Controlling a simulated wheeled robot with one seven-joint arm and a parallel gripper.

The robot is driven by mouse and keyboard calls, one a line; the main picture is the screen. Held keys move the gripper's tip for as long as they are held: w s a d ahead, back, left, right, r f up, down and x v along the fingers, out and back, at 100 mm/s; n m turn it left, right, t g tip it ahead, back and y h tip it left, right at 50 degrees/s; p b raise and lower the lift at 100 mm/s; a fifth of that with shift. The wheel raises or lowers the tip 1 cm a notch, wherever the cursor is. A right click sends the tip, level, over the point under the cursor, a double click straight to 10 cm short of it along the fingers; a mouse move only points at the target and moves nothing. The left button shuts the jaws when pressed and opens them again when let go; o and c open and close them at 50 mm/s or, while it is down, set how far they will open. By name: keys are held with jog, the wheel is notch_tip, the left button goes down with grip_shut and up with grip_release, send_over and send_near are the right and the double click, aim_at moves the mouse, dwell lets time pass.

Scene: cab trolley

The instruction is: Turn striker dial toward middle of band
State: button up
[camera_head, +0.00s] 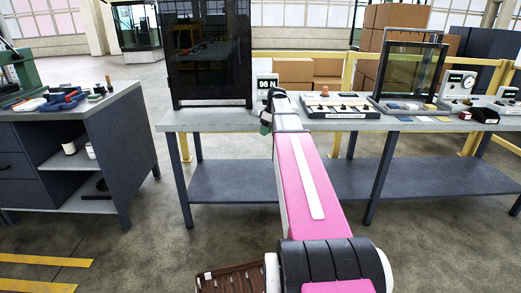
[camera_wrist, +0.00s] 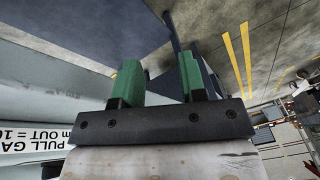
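I cannot make out the striker dial for certain in either view. My gripper shows in the wrist view (camera_wrist: 159,80) with its two green fingers apart and nothing between them. In the head view my gripper (camera_head: 265,123) is mostly hidden behind my pink arm, at the workbench's front edge. A display reading "98 N" (camera_head: 267,81) stands just behind it. A white label starting "PULL GA" (camera_wrist: 38,140) lies left of the gripper in the wrist view, partly cut off.
The workbench (camera_head: 220,117) carries a tall dark panel (camera_head: 208,50), a low white board with black knobs (camera_head: 343,105), a framed glass pane (camera_head: 408,75) and white dial boxes (camera_head: 459,82) at the right. A dark cabinet (camera_head: 110,150) stands left, across a clear gap.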

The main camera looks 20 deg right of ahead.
jog(key=s+a+f+m, duration=0.2)
jog(key=s+a+f, duration=0.2)
jog(key=f, duration=0.2)
jog(key=shift+s+a+f+h, duration=0.2)
jog(key=shift+s+f+h, duration=0.05)
jog(key=shift+s+h, duration=0.15)
jog(key=shift+w, duration=0.1)
